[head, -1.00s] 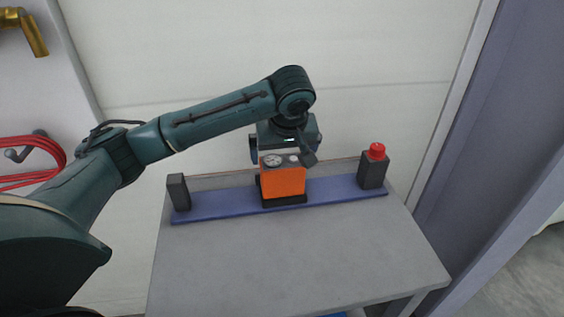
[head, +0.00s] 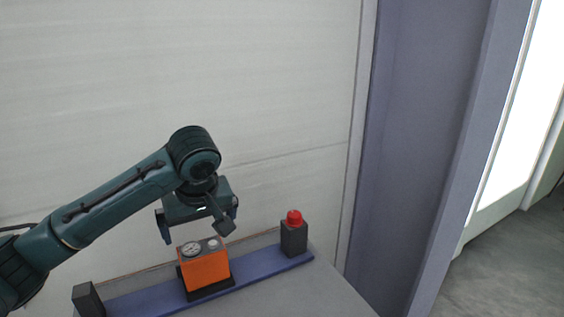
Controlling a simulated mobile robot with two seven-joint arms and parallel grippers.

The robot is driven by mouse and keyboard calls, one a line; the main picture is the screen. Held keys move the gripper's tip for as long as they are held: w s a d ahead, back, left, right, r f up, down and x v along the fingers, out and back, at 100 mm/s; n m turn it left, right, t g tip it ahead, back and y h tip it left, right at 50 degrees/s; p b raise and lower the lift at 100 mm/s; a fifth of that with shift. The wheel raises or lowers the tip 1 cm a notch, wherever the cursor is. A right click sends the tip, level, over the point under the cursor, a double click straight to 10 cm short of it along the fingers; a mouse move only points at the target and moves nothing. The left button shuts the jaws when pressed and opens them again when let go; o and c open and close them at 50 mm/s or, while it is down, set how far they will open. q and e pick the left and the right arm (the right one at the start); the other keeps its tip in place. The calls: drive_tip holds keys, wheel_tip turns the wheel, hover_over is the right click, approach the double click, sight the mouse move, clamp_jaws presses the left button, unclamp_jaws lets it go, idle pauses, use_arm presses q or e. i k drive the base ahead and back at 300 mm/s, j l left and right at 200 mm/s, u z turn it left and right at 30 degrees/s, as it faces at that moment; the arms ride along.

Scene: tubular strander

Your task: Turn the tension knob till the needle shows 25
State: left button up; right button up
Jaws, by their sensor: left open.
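The orange tension box (head: 205,270) stands on a black foot on the blue rail. A round white dial (head: 191,248) is on the left of its top, and a small pale knob (head: 212,243) is to the right of the dial. The needle and its reading are too small to make out. My left gripper (head: 199,226) is open and empty, with its fingers spread above and behind the box, apart from the knob. A dark part of my arm hangs in front of the gripper's right side. My right gripper is not in view.
A red button on a dark post (head: 294,236) stands at the rail's right end. A dark block (head: 88,299) stands at its left end. The blue rail (head: 262,266) lies on a grey table (head: 300,295). A pale wall is behind, and a purple-grey post (head: 415,150) rises at the right.

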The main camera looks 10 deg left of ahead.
sight(294, 220)
drive_tip(key=k, duration=1)
